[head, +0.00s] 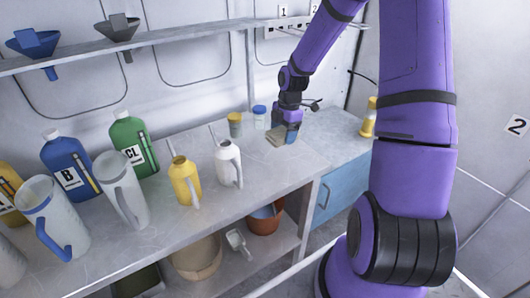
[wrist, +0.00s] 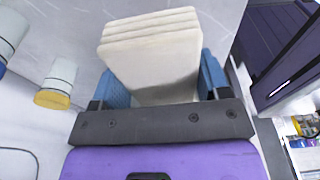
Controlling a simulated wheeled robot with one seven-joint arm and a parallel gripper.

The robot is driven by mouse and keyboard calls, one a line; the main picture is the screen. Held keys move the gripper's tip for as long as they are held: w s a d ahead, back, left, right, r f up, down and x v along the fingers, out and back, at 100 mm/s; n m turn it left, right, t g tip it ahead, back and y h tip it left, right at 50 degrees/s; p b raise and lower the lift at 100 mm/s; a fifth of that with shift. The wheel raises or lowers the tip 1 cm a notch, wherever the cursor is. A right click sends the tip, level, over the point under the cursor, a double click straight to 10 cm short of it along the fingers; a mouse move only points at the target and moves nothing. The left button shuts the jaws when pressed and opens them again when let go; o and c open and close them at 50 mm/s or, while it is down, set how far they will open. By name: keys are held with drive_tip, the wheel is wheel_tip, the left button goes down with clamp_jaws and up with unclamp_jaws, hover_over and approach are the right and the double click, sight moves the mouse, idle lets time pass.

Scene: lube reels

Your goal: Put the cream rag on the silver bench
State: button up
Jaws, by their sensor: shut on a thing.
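The cream rag (head: 277,138) is a folded, layered pad. My gripper (head: 287,131) is shut on it, and in the wrist view the rag (wrist: 152,60) sits between the two blue fingers (wrist: 153,88). The silver bench (head: 265,174) is the long grey top below, running from lower left to the far right; its surface also shows in the wrist view (wrist: 72,22). The rag is over the bench's far right part, low and close to the surface. I cannot tell whether it touches the bench.
A yellow-lidded jar (head: 235,125) and blue-lidded jar (head: 259,117) stand just left of my gripper. A white jug (head: 229,165), yellow jug (head: 185,180) and several bottles stand farther left. A yellow bottle (head: 369,118) is right. Bench front is clear.

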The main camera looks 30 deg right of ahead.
sight(281, 159)
drive_tip(key=shift+f, duration=4.15)
drive_tip(key=o, duration=0.9)
drive_tip(key=shift+f, duration=0.1)
